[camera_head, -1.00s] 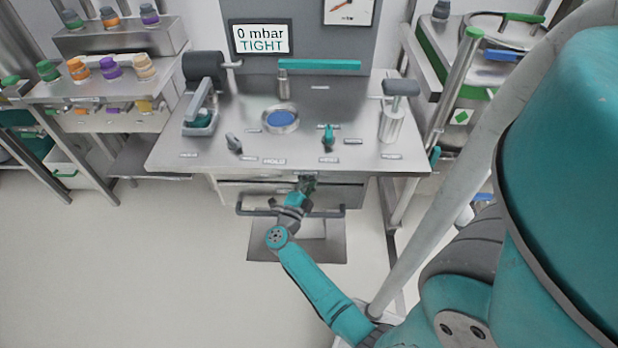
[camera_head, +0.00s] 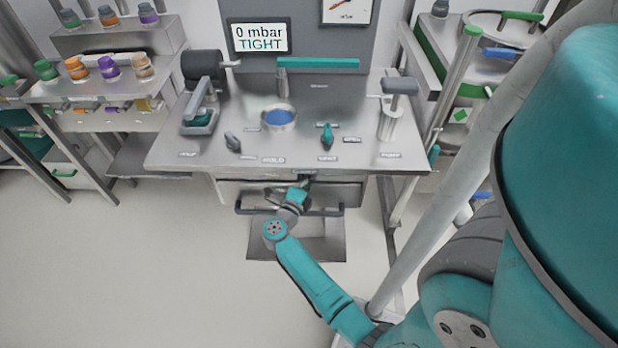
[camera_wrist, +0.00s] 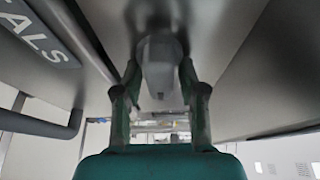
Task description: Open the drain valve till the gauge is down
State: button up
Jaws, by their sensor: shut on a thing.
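My gripper (camera_wrist: 159,78) is shut on a grey valve handle (camera_wrist: 158,62) under the worktop, one finger on each side of it. In the head view my gripper (camera_head: 302,187) is below the bench's front edge, and the handle is mostly hidden there.
The steel bench (camera_head: 210,152) carries a dark knob (camera_head: 233,143), a teal knob (camera_head: 327,136) and a cup with a blue inside (camera_head: 278,117). A grey rail (camera_head: 247,209) runs below its front. The floor at left is clear.

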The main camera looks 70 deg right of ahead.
jog(key=o, duration=0.8)
jog(key=shift+o, duration=0.2)
jog(key=a, duration=1.2)
